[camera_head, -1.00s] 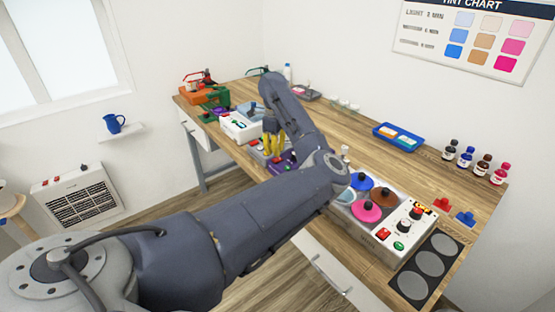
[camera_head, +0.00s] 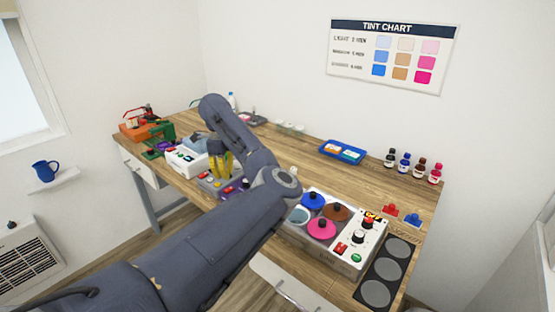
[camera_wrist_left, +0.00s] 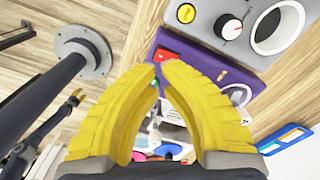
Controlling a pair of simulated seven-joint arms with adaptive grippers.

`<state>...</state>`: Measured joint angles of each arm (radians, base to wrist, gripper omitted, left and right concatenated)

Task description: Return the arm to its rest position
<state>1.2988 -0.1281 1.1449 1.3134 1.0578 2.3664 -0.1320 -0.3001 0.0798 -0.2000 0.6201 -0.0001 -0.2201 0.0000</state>
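My left arm (camera_head: 225,230) reaches in from the lower left in the head view, bent at the elbow, its forearm over the wooden table. My left gripper (camera_head: 221,174) points down with two yellow fingers over the back left part of the table. In the left wrist view the gripper (camera_wrist_left: 158,66) has its fingertips close together with a narrow gap, and nothing is held. A purple case (camera_wrist_left: 205,75) lies beyond the tips; whether they touch it I cannot tell.
The wooden table (camera_head: 290,155) carries a warmer with coloured lids (camera_head: 320,228), a mat with grey discs (camera_head: 387,272), a blue tray (camera_head: 343,152) and several bottles (camera_head: 404,163). A white box (camera_head: 187,158) stands near the gripper. Bare wood lies between forearm and tray.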

